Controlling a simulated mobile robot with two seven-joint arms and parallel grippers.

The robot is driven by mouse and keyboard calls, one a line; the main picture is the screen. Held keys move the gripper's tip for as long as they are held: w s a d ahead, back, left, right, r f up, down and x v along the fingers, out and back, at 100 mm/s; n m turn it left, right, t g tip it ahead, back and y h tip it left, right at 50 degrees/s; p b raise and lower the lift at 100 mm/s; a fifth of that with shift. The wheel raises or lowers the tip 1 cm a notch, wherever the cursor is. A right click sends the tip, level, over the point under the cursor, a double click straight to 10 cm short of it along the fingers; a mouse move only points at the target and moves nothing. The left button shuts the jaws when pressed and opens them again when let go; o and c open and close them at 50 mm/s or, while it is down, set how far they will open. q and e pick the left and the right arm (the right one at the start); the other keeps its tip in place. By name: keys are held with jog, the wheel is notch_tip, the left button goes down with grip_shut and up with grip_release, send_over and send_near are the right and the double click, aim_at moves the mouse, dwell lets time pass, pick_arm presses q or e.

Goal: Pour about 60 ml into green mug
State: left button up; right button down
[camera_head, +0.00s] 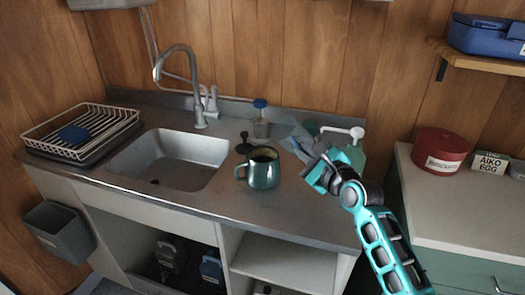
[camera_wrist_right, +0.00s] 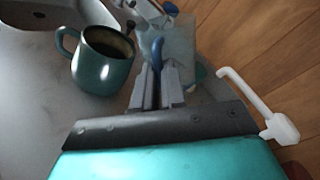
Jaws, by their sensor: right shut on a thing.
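The green mug (camera_head: 263,174) stands upright on the worktop right of the sink, its handle to the left. It also shows in the wrist view (camera_wrist_right: 103,68), left of my fingers. Its inside looks brownish; I cannot tell the liquid level. My right gripper (camera_head: 318,165) is shut on a grey-blue jug (camera_head: 298,143), apparently by its blue handle. The jug looks tilted, up and to the right of the mug and apart from it. In the wrist view the fingers (camera_wrist_right: 157,88) close on the blue part, and the grey jug (camera_wrist_right: 181,45) is partly hidden. No stream is visible. My left gripper is not in view.
A green pump bottle (camera_head: 354,151) with a white spout stands close behind my right gripper. A clear bottle with a blue cap (camera_head: 261,122) and a dark object (camera_head: 243,144) stand behind the mug. The sink (camera_head: 172,160) and tap (camera_head: 190,90) are left. Worktop in front of the mug is clear.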

aim_at(295, 145)
jog(key=n, duration=0.1)
jog(key=n+h+b, duration=0.1)
jog(key=n, duration=0.1)
jog(key=shift+a+r, duration=0.2)
jog(key=shift+a, duration=0.1)
jog(key=shift+s+a+r+n+h+b, duration=0.1)
jog(key=shift+a+r+n+h+b, duration=0.15)
jog(key=shift+r+n+b, duration=0.5)
jog(key=shift+s+a+n+h+p, duration=0.25)
jog(key=shift+a+n+p, duration=0.3)
jog(key=shift+n+p, duration=0.15)
dwell(1.3)
jog(key=shift+w+r+n+t+p, duration=0.1)
jog(key=shift+n+t+p, duration=0.15)
jog(key=shift+t+p, duration=0.1)
dwell(0.4)
